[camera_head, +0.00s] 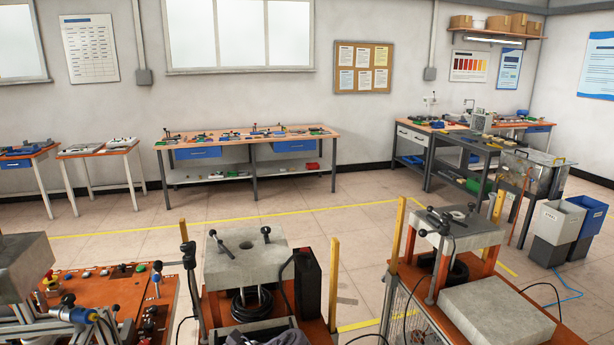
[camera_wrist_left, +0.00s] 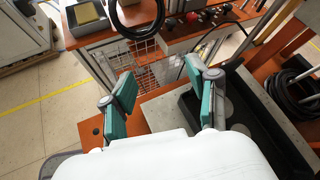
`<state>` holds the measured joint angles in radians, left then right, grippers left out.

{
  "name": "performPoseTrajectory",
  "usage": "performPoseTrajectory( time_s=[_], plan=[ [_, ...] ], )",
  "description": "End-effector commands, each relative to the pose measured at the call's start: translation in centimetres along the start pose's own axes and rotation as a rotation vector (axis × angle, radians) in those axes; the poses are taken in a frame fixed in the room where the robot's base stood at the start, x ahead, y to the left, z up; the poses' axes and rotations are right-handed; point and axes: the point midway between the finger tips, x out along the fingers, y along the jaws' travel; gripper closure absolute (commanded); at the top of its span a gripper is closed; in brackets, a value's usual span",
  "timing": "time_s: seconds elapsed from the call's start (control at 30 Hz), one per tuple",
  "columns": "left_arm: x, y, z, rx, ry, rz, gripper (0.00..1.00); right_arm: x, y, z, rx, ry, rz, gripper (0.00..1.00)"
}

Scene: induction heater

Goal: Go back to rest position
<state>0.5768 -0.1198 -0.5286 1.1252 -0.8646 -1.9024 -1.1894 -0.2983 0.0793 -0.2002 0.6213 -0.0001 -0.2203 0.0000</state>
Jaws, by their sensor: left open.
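My left gripper (camera_wrist_left: 158,72) shows in the left wrist view. Its two teal-padded fingers stand wide apart with nothing between them. They are over the edge of an orange-topped bench (camera_wrist_left: 100,138), with a pale block (camera_wrist_left: 163,112) close by the right finger. I cannot make out the left gripper in the head view, and my right gripper is in neither view.
Workstations with grey blocks (camera_head: 243,255) (camera_head: 460,228) and orange tops fill the foreground. A black coil (camera_wrist_left: 138,18) hangs ahead of the fingers; more coiled cable (camera_wrist_left: 292,95) lies at right. Open tiled floor (camera_head: 350,215) separates these from the back workbench (camera_head: 250,142).

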Motion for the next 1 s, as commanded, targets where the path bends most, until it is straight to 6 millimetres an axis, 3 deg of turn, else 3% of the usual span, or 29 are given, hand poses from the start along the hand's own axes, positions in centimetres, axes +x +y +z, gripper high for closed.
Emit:
performPoseTrajectory(
  time_s=[0.1,0.2,0.3,0.4,0.6,1.0],
  plan=[
    [2.1,6.0,-3.6,-0.16,0.197,0.072,0.41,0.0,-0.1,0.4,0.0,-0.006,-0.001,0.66],
    [3.2,12.0,-5.7,-0.363,0.376,0.172,0.41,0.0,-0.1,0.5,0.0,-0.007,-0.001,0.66],
    [3.4,17.4,-6.1,-0.586,0.523,0.289,0.41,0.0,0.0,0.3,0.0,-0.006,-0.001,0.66],
    [3.0,21.4,-5.3,-0.775,0.624,0.39,0.41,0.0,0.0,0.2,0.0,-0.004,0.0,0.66],
    [1.6,26.0,-2.9,-1.021,0.734,0.527,0.41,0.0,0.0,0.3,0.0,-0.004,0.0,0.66],
    [-1.6,30.3,1.9,-1.293,0.847,0.692,0.41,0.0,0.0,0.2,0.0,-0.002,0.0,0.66]
  ],
)
